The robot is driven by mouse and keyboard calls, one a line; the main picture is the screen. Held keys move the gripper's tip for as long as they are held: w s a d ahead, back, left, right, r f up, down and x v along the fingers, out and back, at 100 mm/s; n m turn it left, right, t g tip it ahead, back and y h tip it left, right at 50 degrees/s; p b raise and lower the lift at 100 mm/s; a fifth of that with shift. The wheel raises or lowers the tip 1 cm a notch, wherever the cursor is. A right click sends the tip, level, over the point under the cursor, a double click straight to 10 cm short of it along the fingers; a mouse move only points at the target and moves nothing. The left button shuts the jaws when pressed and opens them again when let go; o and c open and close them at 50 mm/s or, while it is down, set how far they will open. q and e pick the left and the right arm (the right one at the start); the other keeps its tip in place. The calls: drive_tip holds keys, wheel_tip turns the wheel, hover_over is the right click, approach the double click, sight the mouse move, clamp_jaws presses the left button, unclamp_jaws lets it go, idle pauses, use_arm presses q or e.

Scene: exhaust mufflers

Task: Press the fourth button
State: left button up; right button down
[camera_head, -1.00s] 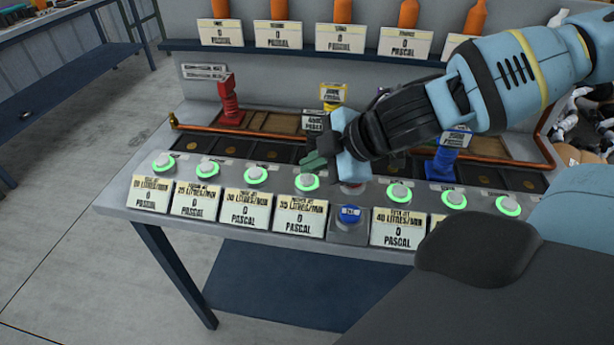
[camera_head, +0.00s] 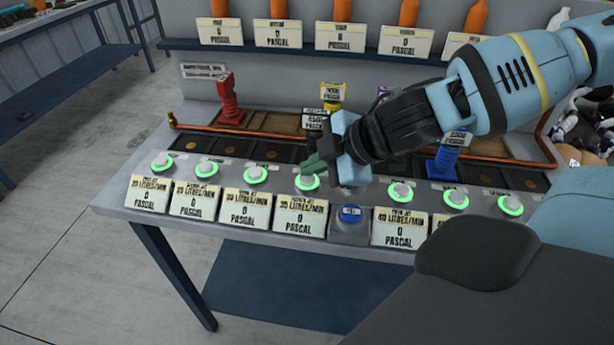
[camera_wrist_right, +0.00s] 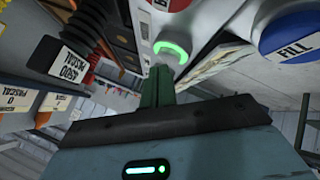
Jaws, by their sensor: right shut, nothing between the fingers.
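The fourth button from the left (camera_head: 307,182) is a pale cap in a glowing green ring on the bench panel, above a label card. My right gripper (camera_head: 312,165) is shut and empty, its dark green fingertips just above and behind that button in the head view. In the right wrist view the shut fingers (camera_wrist_right: 158,84) point at a pale button with a green ring (camera_wrist_right: 172,50), very close to its cap. I cannot tell whether they touch. My left gripper is not in view.
A blue fill button (camera_head: 349,213) sits on a grey block right of the fourth card. Similar green-ringed buttons (camera_head: 258,174) line both sides. A red fitting (camera_head: 229,100) and a blue fitting (camera_head: 446,158) stand behind the row. A shelf with orange bottles (camera_head: 341,11) is at the back.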

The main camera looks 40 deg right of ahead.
drive_tip(key=shift+f, duration=0.2)
idle(0.3)
drive_tip(key=shift+f+b, duration=0.15)
drive_tip(key=shift+b, duration=0.15)
idle(0.4)
drive_tip(key=shift+r+p, duration=0.65)
drive_tip(key=shift+r, duration=0.15)
drive_tip(key=shift+r, duration=0.1)
